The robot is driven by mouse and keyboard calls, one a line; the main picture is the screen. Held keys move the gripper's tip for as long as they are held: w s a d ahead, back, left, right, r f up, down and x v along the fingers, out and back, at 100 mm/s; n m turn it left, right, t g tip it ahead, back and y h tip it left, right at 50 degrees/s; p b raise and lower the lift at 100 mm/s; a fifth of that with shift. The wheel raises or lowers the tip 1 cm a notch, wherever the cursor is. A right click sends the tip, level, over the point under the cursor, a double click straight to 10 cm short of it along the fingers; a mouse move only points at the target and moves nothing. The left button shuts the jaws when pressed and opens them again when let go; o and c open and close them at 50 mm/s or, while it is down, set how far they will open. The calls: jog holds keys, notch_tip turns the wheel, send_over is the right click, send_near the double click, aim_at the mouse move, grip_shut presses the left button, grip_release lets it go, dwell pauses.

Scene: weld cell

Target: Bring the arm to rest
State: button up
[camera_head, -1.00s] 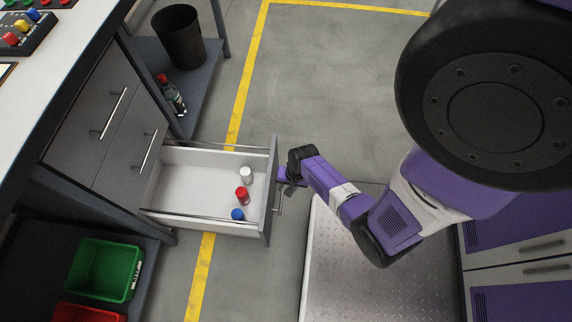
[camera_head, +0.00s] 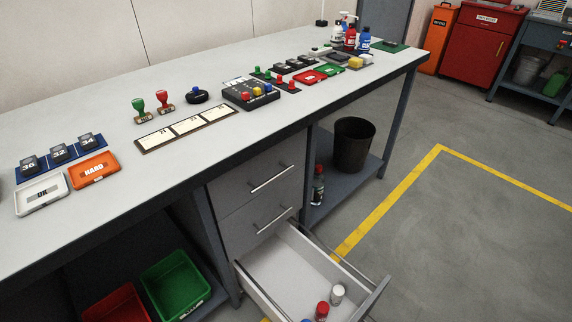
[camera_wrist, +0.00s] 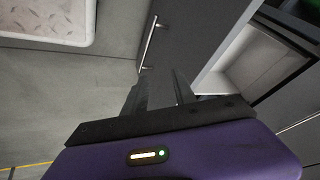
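My gripper (camera_wrist: 159,88) shows only in the wrist view, at the lower middle. Its two dark fingers stand apart and nothing shows held between them. The drawer's bar handle (camera_wrist: 149,42) lies just beyond the fingertips, on the grey drawer front (camera_wrist: 195,38). I cannot tell whether a finger touches it. In the head view the pulled-out drawer (camera_head: 264,277) is at the bottom, with its near part cut off. My arm is out of the head view.
The drawer holds a white-capped item (camera_head: 337,294), a red one (camera_head: 322,311) and a partly cut-off blue one. The workbench (camera_head: 110,200) carries stamps, trays and bottles. A black bin (camera_head: 354,146) and a bottle (camera_head: 317,186) stand on its lower shelf. Floor is clear on the right.

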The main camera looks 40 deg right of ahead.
jog(key=a+r+n+t+y, duration=0.1)
jog(key=a+r+n+t, duration=0.4)
jog(key=r, duration=0.8)
jog(key=a+r+n+t+y, duration=0.1)
jog(key=a+r+n+t, duration=0.15)
jog(key=a+r, duration=0.75)
jog(key=a+r+n+t+y, duration=0.1)
jog(key=a+r+n+t, duration=0.2)
jog(key=r, duration=1.3)
notch_tip(320, 180, up, 13)
jog(key=p, duration=1.2)
jog(key=shift+w+d+f+n+p, duration=0.15)
jog(key=shift+d+n+p, duration=0.2)
jog(key=shift+n, duration=0.1)
jog(key=shift+f+g, duration=0.1)
jog(key=shift+g, duration=0.15)
